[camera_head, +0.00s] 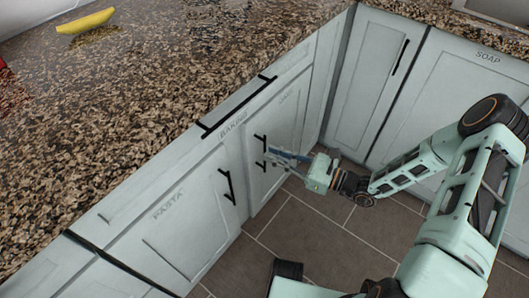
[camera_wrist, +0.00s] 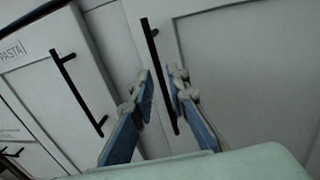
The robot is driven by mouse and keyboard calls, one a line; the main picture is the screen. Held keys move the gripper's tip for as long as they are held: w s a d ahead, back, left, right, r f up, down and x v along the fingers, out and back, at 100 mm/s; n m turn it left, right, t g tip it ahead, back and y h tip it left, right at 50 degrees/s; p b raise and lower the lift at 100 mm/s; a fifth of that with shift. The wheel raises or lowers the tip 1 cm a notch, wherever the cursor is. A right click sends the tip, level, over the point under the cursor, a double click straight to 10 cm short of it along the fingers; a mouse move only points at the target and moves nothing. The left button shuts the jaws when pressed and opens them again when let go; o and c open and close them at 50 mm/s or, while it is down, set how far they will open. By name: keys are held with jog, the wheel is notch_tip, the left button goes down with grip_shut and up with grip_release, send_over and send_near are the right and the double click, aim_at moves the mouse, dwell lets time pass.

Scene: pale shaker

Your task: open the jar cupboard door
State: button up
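The jar cupboard door (camera_head: 290,118) is a pale panel right of the pasta door, with a faint label I cannot read clearly. It looks closed, flush with the cabinet front. Its black upright bar handle (camera_head: 262,141) is partly hidden by my gripper (camera_head: 266,158). In the wrist view the handle (camera_wrist: 153,50) runs between the two blue-padded fingers of my gripper (camera_wrist: 161,76). The fingers are apart, one on each side of the bar, with a small gap visible on both sides.
The pasta door (camera_head: 160,225), with its own black handle (camera_head: 227,187), is to the left and closed. A drawer labelled baking (camera_head: 243,112) has a long black handle. Soap cupboard doors (camera_head: 455,95) stand to the right. Tiled floor (camera_head: 310,235) is clear before the doors.

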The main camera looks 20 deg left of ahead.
aim_at(265, 167)
jog(key=shift+w+a, duration=0.2)
jog(key=shift+a, duration=0.7)
jog(key=shift+w+a, duration=0.15)
jog(key=shift+a, duration=0.7)
grip_shut()
